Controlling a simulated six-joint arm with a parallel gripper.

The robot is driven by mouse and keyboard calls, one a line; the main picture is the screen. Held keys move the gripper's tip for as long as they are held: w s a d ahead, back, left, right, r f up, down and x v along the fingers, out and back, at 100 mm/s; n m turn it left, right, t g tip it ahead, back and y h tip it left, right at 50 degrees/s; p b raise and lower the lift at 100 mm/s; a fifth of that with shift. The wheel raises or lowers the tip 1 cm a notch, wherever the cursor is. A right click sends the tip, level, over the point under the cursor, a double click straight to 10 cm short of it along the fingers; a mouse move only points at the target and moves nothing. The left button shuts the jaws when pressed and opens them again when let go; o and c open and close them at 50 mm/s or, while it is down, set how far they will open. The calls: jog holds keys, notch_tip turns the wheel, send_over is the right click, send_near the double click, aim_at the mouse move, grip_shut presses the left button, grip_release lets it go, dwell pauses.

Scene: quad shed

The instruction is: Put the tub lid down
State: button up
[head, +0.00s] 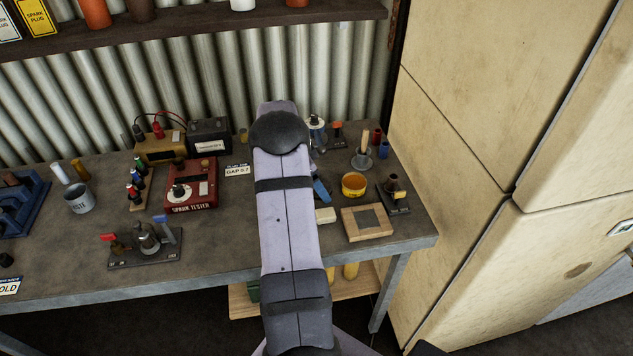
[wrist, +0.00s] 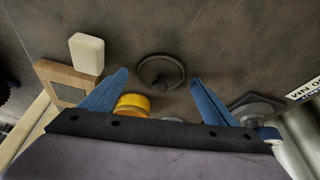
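A dark round lid (wrist: 160,70) with a raised grip on top lies on the bench, centred ahead of my fingertips in the wrist view. My arm hides it in the head view. My gripper (wrist: 160,74) is open, its two blue fingers on either side of the lid with visible gaps. Nothing is held between them. The yellow tub (head: 354,185) stands uncovered on the right of the bench. Part of it also shows in the wrist view (wrist: 133,102), next to the left finger. In the head view one blue finger (head: 321,191) shows beside my arm.
A pale block (head: 326,215) and a wooden frame (head: 368,222) lie in front of the tub. A dark fixture (head: 394,194) stands right of it. A red spark tester (head: 191,186) and a gap sign (head: 237,170) are left of my arm. Bare bench surrounds the lid's far side.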

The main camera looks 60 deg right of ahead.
jog(key=shift+r, duration=0.15)
jog(key=b+v, duration=0.3)
jog(key=v, duration=0.9)
jog(key=shift+s, duration=0.1)
jog(key=w+a+f+n+t+y, duration=0.15)
jog(key=a+n, duration=0.45)
jog(key=a, duration=0.6)
jog(key=w+a+f+n+t, duration=0.1)
jog(key=w+a+n, duration=0.1)
jog(key=a+n, duration=0.75)
jog(key=s+a+f+n+y, duration=0.1)
jog(key=s+a+n, duration=0.3)
jog(key=a, duration=0.6)
jog(key=s+a+f+n+y, duration=0.1)
jog(key=s+a+f+n, duration=0.2)
jog(key=s+a+n, duration=0.2)
jog(key=s+a, duration=0.3)
jog(key=a, duration=0.3)
jog(key=shift+s+f, duration=0.25)
jog(key=shift+s, duration=0.15)
